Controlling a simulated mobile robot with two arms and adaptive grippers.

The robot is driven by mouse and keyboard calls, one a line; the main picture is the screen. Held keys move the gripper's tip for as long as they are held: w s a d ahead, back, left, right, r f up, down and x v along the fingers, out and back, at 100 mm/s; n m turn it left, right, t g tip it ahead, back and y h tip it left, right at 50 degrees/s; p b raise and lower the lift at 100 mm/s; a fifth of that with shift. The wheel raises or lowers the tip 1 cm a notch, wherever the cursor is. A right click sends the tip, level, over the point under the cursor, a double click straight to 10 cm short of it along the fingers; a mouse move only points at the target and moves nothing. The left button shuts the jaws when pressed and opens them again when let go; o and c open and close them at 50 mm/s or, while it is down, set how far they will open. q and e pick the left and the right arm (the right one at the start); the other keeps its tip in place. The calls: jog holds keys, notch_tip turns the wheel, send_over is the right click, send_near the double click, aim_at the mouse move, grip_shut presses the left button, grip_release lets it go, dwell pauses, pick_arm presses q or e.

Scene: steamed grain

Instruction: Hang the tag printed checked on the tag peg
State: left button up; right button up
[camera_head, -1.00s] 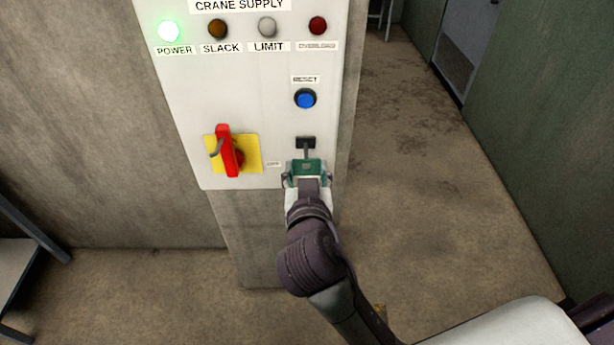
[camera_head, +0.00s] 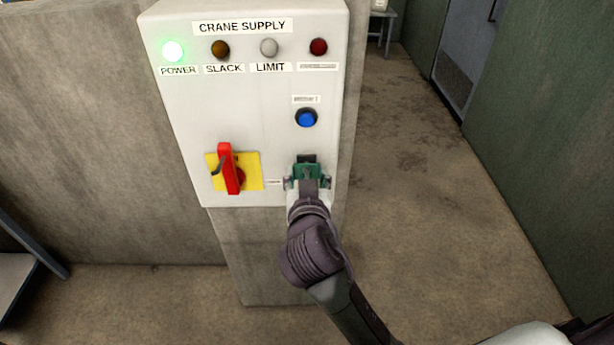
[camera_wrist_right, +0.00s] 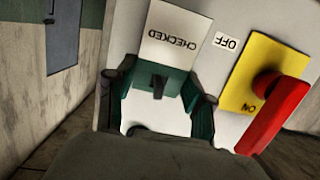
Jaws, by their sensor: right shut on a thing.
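The checked tag (camera_wrist_right: 172,38) is a white card with CHECKED printed on it, upside down in the wrist view. My right gripper (camera_wrist_right: 160,92) is shut on it, and its green fingers are on either side of a dark piece below the card. In the head view my right gripper (camera_head: 307,178) is at the lower right of the panel and hides the tag. A black fitting (camera_head: 307,158), which looks like the tag peg, shows just above the gripper. I cannot tell whether the tag touches it. My left gripper is not in view.
The white CRANE SUPPLY panel (camera_head: 265,110) has a red switch (camera_head: 229,168) on a yellow plate left of the gripper. A blue reset button (camera_head: 306,118) sits above it, with several lamps along the top. Open floor (camera_head: 430,210) lies to the right.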

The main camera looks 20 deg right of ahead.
dwell(0.4)
jog(key=o, duration=1)
jog(key=v, duration=0.8)
jog(key=w+a+f+n+g+y, duration=0.1)
jog(key=a+f+n+g+y, duration=0.15)
jog(key=f, duration=0.85)
jog(key=w+a+f+n+g+y, duration=0.1)
jog(key=w+a+f+n, duration=0.15)
jog(key=f, duration=0.85)
jog(key=s+d+f+n+g+b, duration=0.1)
jog(key=s+f+g, duration=0.15)
jog(key=f, duration=0.65)
jog(key=s+d+f+n+g, duration=0.1)
jog(key=s+f, duration=0.3)
jog(key=f, duration=0.5)
jog(key=s+d+f+g, duration=0.25)
jog(key=s+f, duration=0.45)
jog(key=f, duration=0.4)
jog(key=s+d+f+g, duration=0.1)
jog(key=s+d+f, duration=0.2)
jog(key=s, duration=0.6)
jog(key=s+d+f+m+g+b, duration=0.1)
jog(key=s+d+f+g, duration=0.1)
jog(key=s+d+f, duration=0.2)
jog(key=s+d+f+g, duration=0.1)
jog(key=s+d+f, duration=0.3)
jog(key=s+f, duration=0.5)
jog(key=shift+s+g+y+b, duration=0.25)
jog(key=shift+s+y+b, duration=0.1)
jog(key=shift+s, duration=2.15)
